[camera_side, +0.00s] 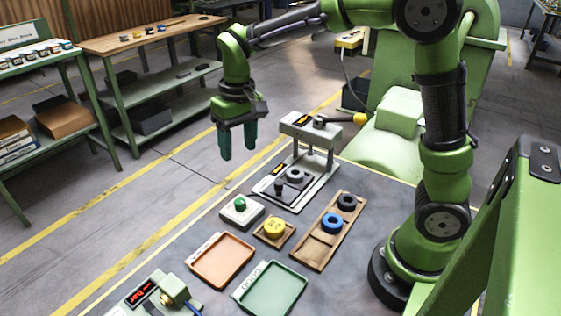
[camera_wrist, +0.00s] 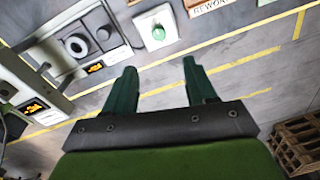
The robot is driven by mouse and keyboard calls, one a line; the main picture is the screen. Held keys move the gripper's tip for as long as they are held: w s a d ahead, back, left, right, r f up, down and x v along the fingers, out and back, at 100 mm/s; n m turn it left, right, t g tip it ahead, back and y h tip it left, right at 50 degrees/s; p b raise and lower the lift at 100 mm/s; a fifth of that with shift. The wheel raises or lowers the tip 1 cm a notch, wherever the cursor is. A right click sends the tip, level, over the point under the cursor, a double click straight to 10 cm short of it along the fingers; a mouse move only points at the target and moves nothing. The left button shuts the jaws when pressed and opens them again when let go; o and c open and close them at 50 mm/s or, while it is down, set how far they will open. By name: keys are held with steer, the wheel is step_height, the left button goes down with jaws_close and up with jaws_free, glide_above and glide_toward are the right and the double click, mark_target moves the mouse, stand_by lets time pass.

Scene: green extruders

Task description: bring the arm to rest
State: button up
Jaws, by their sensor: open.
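My gripper (camera_side: 238,143) hangs at the end of my green arm, raised above and beyond the back-left edge of the work table (camera_side: 329,284). Its two dark green fingers point down and stand apart with nothing between them. In the wrist view my gripper (camera_wrist: 158,82) also shows open and empty, with only grey floor and a yellow line between the fingers. It touches nothing.
On the table are a press (camera_side: 312,135), a green button box (camera_side: 241,210), a yellow ring (camera_side: 274,228), a blue ring (camera_side: 332,223), a black ring (camera_side: 346,201), an orange tray (camera_side: 222,260) and a green tray (camera_side: 271,290). Benches (camera_side: 150,38) stand behind, across open floor.

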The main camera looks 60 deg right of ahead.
steer(key=s+r+t, duration=0.2)
steer(key=s+t, duration=0.1)
steer(key=s, duration=0.5)
steer(key=s+d+r+m+t+y, duration=0.1)
steer(key=s+r+t, duration=0.2)
steer(key=s, duration=0.5)
steer(key=shift+s+d+r+m+t, duration=0.2)
steer(key=shift+d+r+m+t, duration=0.1)
steer(key=shift+t, duration=0.1)
